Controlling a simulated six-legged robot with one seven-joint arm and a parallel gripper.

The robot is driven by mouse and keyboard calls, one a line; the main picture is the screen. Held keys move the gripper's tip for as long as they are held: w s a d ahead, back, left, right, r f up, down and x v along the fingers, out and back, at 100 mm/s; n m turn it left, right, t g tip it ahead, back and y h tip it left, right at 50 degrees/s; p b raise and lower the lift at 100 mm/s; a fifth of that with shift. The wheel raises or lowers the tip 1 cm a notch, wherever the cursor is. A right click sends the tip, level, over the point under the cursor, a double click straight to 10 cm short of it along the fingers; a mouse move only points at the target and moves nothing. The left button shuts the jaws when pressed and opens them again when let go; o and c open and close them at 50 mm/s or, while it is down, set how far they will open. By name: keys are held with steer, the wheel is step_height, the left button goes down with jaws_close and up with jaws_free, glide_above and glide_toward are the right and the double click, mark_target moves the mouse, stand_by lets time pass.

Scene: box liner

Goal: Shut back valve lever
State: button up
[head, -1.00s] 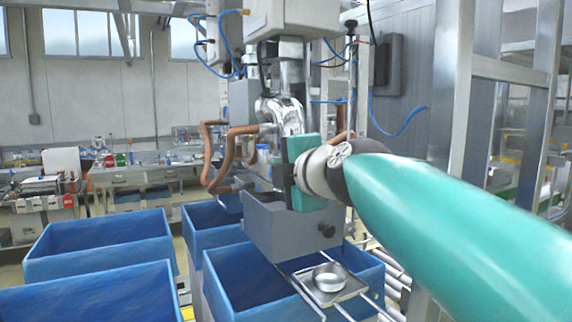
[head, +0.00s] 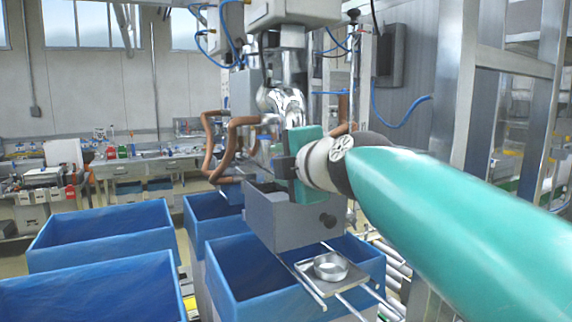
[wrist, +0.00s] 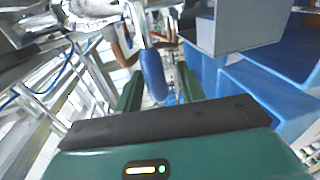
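The valve lever shows in the wrist view as a blue handle (wrist: 153,75) on a silver rod. My gripper (wrist: 160,72) has its two dark green fingers apart, one on each side of the handle. There is a gap between the handle and the right finger. I cannot tell how deep the handle sits between the fingers. In the head view, the green gripper body is in front of the silver valve pipe (head: 282,97), above the grey box.
A grey box (head: 288,227) hangs just below my gripper; its side (wrist: 240,25) is close at upper right in the wrist view. A small metal dish (head: 331,268) is on a plate in front. Blue bins (head: 100,237) stand left and below. Brown hoses (head: 235,130) are left of the valve.

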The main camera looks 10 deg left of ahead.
steer(key=v, duration=1.3)
steer(key=shift+s+d, duration=0.2)
steer(key=shift+s, duration=0.05)
steer(key=shift+r, duration=0.1)
